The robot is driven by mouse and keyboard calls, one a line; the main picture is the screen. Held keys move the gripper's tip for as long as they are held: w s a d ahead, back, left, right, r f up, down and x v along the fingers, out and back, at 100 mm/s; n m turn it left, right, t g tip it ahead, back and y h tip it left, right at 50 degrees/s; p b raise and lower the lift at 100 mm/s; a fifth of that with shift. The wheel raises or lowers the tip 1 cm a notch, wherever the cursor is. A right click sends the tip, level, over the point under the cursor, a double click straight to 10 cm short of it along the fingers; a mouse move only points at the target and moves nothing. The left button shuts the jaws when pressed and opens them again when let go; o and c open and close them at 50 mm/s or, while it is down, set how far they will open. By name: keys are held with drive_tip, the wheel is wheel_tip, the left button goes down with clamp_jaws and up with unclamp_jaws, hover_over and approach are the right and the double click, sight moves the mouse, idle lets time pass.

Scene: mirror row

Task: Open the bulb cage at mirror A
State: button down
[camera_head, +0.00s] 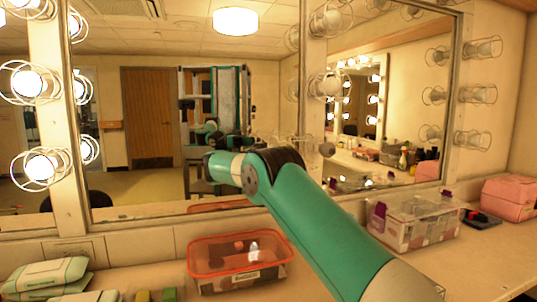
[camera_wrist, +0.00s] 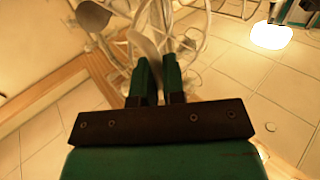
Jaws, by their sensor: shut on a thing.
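My gripper (camera_wrist: 156,64) has its two dark green fingers close together in the wrist view, shut on a thin pale piece at a wire bulb cage (camera_wrist: 194,40). Cage wires spread around and beyond the fingertips, and the exact grip point is blurred. In the head view my arm reaches up to the post between two mirrors, and the gripper itself is hard to make out there. On that post, a bulb cage (camera_head: 329,84) with an unlit bulb sits above the arm. The left mirror (camera_head: 150,100) and the right mirror (camera_head: 400,120) carry no readable letter.
Lit bulbs in wire cages (camera_head: 28,84) line the left post. On the counter stand a red-rimmed clear box (camera_head: 236,280), a clear organizer (camera_head: 425,228), a pink case (camera_head: 510,198) and wipes packs (camera_head: 48,275). More unlit cages (camera_head: 478,95) line the right post.

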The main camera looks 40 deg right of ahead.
drive_tip(key=shift+w+d+r+g, duration=0.1)
drive_tip(key=shift+w+d+g, duration=0.1)
drive_tip(key=shift+g, duration=0.1)
drive_tip(key=c, duration=1.3)
unclamp_jaws()
drive_tip(key=shift+d, duration=0.1)
drive_tip(key=shift+c, duration=0.2)
drive_tip(key=shift+o, duration=0.5)
drive_tip(key=shift+a, duration=0.35)
